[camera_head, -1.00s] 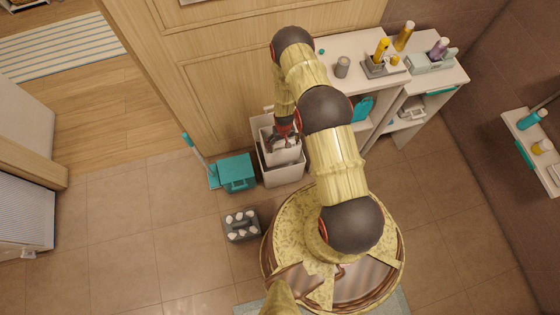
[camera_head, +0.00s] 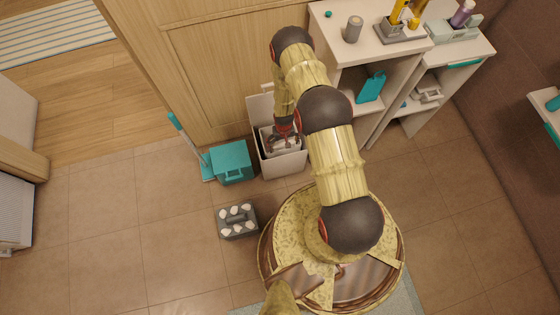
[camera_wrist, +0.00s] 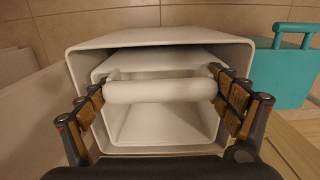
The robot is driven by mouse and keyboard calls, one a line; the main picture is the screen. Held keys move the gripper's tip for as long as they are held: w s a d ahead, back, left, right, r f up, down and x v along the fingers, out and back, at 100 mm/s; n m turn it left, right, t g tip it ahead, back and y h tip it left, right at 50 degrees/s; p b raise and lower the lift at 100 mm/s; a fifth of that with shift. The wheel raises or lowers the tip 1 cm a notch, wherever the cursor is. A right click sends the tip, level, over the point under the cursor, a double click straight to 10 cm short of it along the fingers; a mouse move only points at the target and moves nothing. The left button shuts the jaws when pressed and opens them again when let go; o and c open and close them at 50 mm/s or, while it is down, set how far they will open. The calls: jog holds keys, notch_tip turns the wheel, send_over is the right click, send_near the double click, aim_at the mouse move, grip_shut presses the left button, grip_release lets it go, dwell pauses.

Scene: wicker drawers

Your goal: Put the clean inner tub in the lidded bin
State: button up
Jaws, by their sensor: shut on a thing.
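The white lidded bin (camera_head: 285,165) stands on the floor against the wooden panel, with its lid (camera_head: 260,107) up at the back. The white inner tub (camera_head: 281,150) is down inside the bin's mouth, partly hidden by my gripper (camera_head: 285,138). In the wrist view, the tub (camera_wrist: 160,126) sits within the bin's rim (camera_wrist: 160,38), with its walls roughly in line with the bin's. My gripper's fingers (camera_wrist: 160,92) are shut on the tub's bar handle (camera_wrist: 150,91), one at each end. How deep the tub's bottom rests is hidden.
A teal box (camera_head: 232,162) and a teal long-handled tool (camera_head: 188,142) stand left of the bin. A grey caddy (camera_head: 237,221) with white items lies in front. White shelves (camera_head: 362,52) stand to the right. Floor at the left is clear.

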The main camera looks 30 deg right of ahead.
notch_tip(320, 180, down, 12)
jog(key=b, duration=0.5)
jog(key=shift+b, duration=0.35)
jog(key=shift+f, duration=0.15)
jog(key=o, duration=1.2)
